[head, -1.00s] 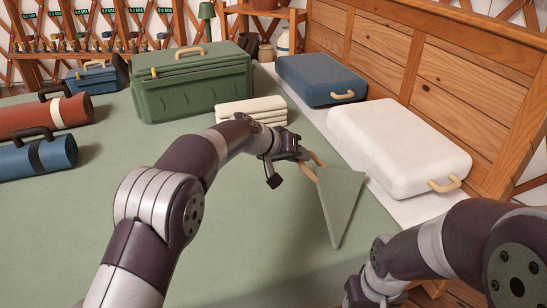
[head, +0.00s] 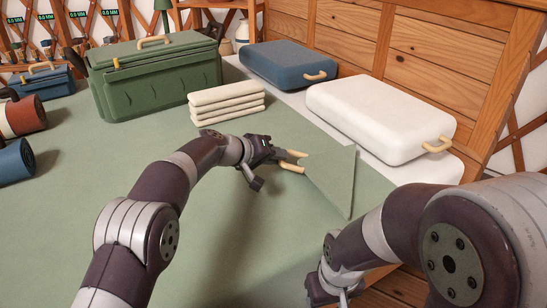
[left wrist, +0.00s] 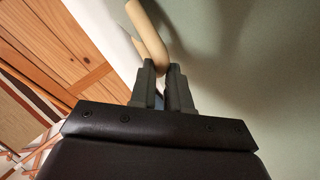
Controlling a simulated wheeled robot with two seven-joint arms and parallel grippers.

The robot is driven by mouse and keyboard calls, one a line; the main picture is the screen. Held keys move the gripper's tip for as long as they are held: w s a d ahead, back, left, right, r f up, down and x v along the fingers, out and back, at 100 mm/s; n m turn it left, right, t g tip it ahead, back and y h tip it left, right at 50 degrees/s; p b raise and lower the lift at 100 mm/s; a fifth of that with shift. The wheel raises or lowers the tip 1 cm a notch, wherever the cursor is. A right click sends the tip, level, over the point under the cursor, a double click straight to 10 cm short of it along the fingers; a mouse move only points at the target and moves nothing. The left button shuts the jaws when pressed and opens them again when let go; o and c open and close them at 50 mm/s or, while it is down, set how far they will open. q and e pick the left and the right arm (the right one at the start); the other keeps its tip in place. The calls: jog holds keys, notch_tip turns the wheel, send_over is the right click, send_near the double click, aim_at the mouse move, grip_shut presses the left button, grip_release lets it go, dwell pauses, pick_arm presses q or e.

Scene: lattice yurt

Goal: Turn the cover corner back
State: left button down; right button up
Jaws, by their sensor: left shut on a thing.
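The green cover (head: 90,215) lies flat over the bed. Its corner flap (head: 335,178) is a green triangle at the cover's right edge, folded over onto the cover. A tan loop handle (head: 292,161) sits at the flap's left end. My left gripper (head: 273,155) is shut on this handle. In the left wrist view the handle (left wrist: 149,35) stands out beyond the closed fingers (left wrist: 166,86). My right gripper (head: 338,292) is low at the bottom of the head view, partly hidden by its own arm, apart from the cover corner.
A white cushion (head: 380,118) and a blue cushion (head: 290,64), each with a tan handle, lie by the wooden headboard (head: 425,55). A folded cream stack (head: 227,102) and a green chest (head: 155,78) stand on the cover. The cover's front middle is clear.

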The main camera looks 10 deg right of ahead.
pick_arm(q)
jog(key=shift+a+f, duration=0.1)
jog(key=shift+f, duration=0.55)
jog(key=c, duration=1.1)
grip_release()
jog(key=shift+f, duration=0.1)
jog(key=shift+r, duration=0.2)
jog(key=shift+a+r, duration=0.1)
jog(key=shift+r, duration=0.05)
jog(key=p+v, duration=0.3)
jog(key=v, duration=0.9)
jog(key=shift+s+a, duration=0.1)
jog(key=shift+a, duration=0.05)
